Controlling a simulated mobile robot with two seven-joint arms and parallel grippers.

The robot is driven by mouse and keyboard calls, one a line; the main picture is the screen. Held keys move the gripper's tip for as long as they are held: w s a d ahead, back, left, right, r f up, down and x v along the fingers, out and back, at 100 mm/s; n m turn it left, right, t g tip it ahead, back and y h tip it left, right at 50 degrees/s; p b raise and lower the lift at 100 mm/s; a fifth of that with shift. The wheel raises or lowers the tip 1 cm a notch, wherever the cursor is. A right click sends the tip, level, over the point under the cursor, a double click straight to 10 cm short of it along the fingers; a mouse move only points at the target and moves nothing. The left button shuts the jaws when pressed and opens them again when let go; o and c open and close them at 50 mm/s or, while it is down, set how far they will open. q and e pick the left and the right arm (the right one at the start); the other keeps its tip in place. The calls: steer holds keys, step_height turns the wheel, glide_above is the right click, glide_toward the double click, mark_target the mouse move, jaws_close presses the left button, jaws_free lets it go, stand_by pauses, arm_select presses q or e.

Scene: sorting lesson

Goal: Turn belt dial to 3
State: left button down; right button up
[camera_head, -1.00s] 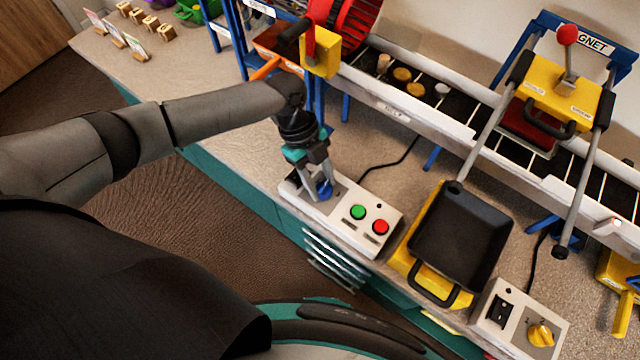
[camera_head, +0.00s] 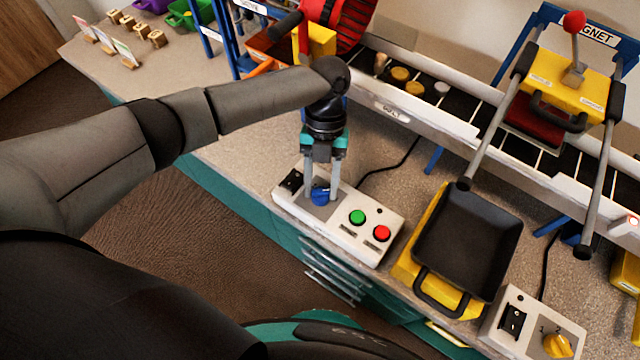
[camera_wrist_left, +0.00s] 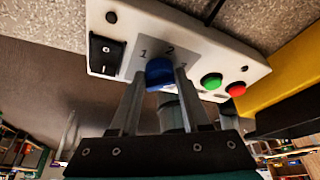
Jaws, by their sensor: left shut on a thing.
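The blue belt dial (camera_head: 320,196) sits on a white control box (camera_head: 350,240) at the bench's front edge. My left gripper (camera_head: 321,190) points down from above, its two fingers shut on the sides of the dial. In the left wrist view, the dial (camera_wrist_left: 159,72) is between the fingertips on a grey plate marked 1 and 2. A third mark is partly hidden behind the right finger. I cannot tell which number the dial points at. My right gripper is not in view.
The box also has a black switch (camera_head: 291,182), a green button (camera_head: 357,217) and a red button (camera_head: 382,233). A black tray (camera_head: 467,240) stands to the right. Another box with a yellow dial (camera_head: 558,346) is beyond it. The conveyor (camera_head: 450,125) runs behind.

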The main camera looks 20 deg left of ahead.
arm_select(q)
steer(key=shift+d+m+y, duration=0.1)
steer(key=shift+m+y, duration=0.2)
steer(key=shift+m, duration=0.9)
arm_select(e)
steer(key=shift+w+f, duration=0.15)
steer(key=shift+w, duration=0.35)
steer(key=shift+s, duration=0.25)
arm_select(q)
steer(key=shift+c, duration=2)
jaws_free()
